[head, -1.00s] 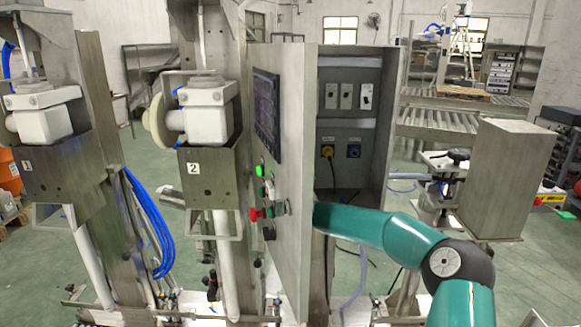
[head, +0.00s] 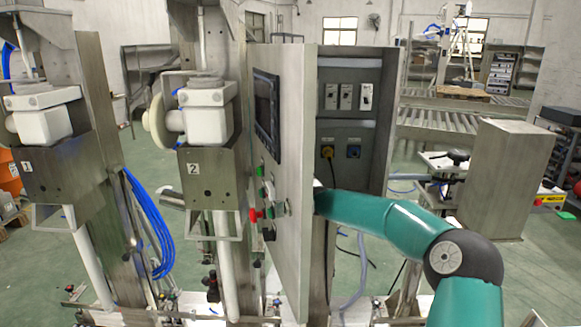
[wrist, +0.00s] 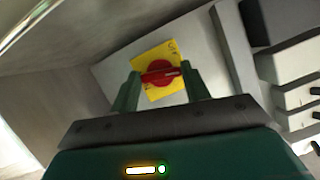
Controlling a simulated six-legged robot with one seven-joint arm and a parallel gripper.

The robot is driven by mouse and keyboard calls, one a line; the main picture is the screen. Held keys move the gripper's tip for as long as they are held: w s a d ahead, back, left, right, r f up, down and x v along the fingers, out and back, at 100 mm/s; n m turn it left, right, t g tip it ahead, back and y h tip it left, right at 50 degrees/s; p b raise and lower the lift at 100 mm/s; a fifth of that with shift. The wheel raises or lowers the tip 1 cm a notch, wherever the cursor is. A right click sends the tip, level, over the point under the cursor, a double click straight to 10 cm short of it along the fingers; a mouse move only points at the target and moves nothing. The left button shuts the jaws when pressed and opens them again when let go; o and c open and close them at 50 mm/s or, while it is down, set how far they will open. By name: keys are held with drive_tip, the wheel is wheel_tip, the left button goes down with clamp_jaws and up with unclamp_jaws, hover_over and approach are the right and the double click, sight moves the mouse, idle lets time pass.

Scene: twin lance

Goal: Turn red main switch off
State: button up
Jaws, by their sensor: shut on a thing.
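The red main switch (wrist: 158,76) is a red rotary knob on a square yellow plate (wrist: 170,51) in the wrist view. Its handle lies nearly crosswise in that picture, with the right end slightly higher. My gripper (wrist: 161,71) has one green finger on each side of the handle and is shut on it. In the head view the switch and my gripper are hidden behind the open cabinet door (head: 290,150). My teal arm reaches behind that door from the right.
The control panel on the door has a dark screen (head: 267,105) and several buttons, including a red one (head: 256,214). The open grey cabinet (head: 385,115) holds breakers and sockets. A steel box (head: 505,180) stands close to my arm at the right.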

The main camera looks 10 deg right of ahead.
drive_tip(key=n+g, duration=0.1)
drive_tip(key=n, duration=0.2)
drive_tip(key=n+g+h, duration=0.1)
drive_tip(key=n, duration=0.2)
drive_tip(key=n+g+h, duration=0.1)
drive_tip(key=n, duration=0.2)
drive_tip(key=shift+a+r+n+g, duration=0.2)
drive_tip(key=shift+r+n+g, duration=0.05)
drive_tip(key=shift+n+g, duration=0.15)
idle(0.4)
drive_tip(key=o, duration=1)
drive_tip(key=shift+v, duration=6.9)
drive_tip(key=shift+a, duration=0.1)
